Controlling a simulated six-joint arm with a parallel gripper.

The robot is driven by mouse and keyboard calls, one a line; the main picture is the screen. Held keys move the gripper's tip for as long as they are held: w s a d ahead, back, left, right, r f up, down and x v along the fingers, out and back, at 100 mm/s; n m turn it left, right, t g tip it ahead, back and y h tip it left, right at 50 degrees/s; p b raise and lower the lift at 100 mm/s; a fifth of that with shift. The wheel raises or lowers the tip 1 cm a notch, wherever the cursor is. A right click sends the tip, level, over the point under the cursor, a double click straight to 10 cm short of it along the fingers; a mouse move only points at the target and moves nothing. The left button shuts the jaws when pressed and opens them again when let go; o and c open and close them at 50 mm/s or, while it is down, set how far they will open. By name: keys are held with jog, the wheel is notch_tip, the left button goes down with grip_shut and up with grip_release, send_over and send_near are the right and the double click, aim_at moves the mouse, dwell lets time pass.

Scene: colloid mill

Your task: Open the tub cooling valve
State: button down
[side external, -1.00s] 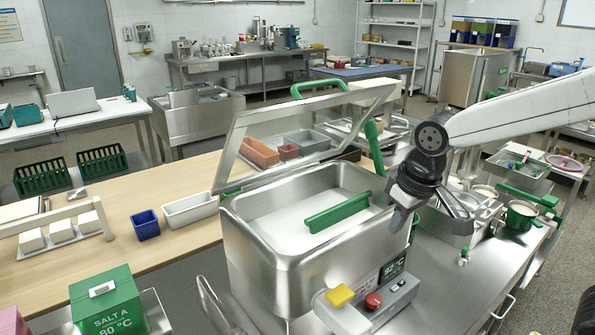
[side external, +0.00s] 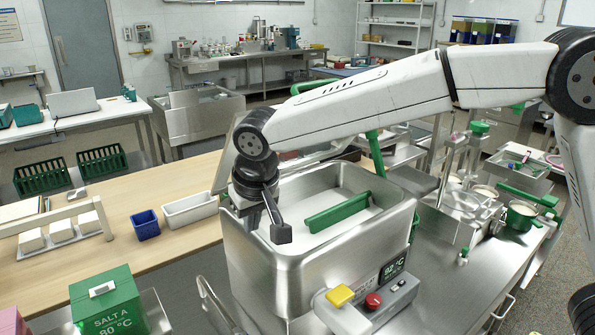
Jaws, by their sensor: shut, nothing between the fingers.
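The steel tub (side external: 262,268) stands in the middle of the side view, with pale contents and a green bar (side external: 338,212) inside. Its glass lid is raised behind it, largely covered by my arm. My gripper (side external: 281,236) points down over the tub's left part, near the left rim; it is shut and empty. I cannot tell whether it touches anything. I cannot clearly make out the tub cooling valve. A curved metal pipe (side external: 213,305) shows at the tub's lower left, and a small green part (side external: 414,228) shows at its right side.
A control box on the tub's front has a yellow button (side external: 340,295), a red button (side external: 373,300) and a display (side external: 393,267). A blue bin (side external: 146,225) and a white bin (side external: 190,209) stand left on the wooden table. A green Salt A box (side external: 108,303) is at the lower left.

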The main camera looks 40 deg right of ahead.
jog(key=w+a+f, duration=0.1)
jog(key=a+f, duration=0.2)
jog(key=a, duration=0.8)
notch_tip(320, 180, down, 10)
jog(key=shift+w+f, duration=0.15)
jog(key=shift+d+f, duration=0.1)
jog(key=shift+f, duration=0.05)
jog(key=x, duration=1)
jog(key=shift+s+r, duration=0.1)
jog(key=shift+s, duration=0.8)
jog(key=shift+s+r, duration=0.15)
jog(key=shift+s, duration=0.75)
